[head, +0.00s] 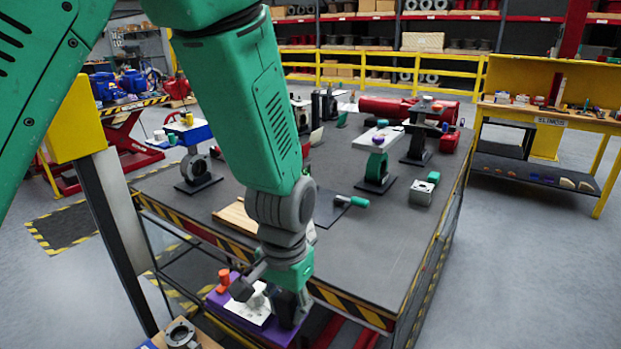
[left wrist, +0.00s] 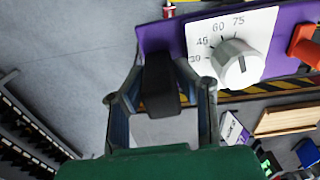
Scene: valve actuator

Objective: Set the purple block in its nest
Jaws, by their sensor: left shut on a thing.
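The purple block (head: 272,335) is a flat purple panel with a white dial plate, a grey knob and an orange knob. It hangs in front of the workbench's near striped edge. In the left wrist view the purple block (left wrist: 155,37) lies just beyond the fingers, its dial plate (left wrist: 212,45) to the right. My left gripper (head: 288,302) is shut on a black grip piece at the block's end; this piece shows between the fingers (left wrist: 162,90). The arm partly hides the block in the head view. I cannot make out its nest. My right gripper is not in view.
The dark workbench (head: 385,250) carries a wooden board (head: 236,218), a green-handled tool (head: 350,201), a white-topped stand (head: 378,142) and a grey fixture (head: 421,192). A round flange (head: 181,334) stands at the bottom left. The bench's front right top is clear.

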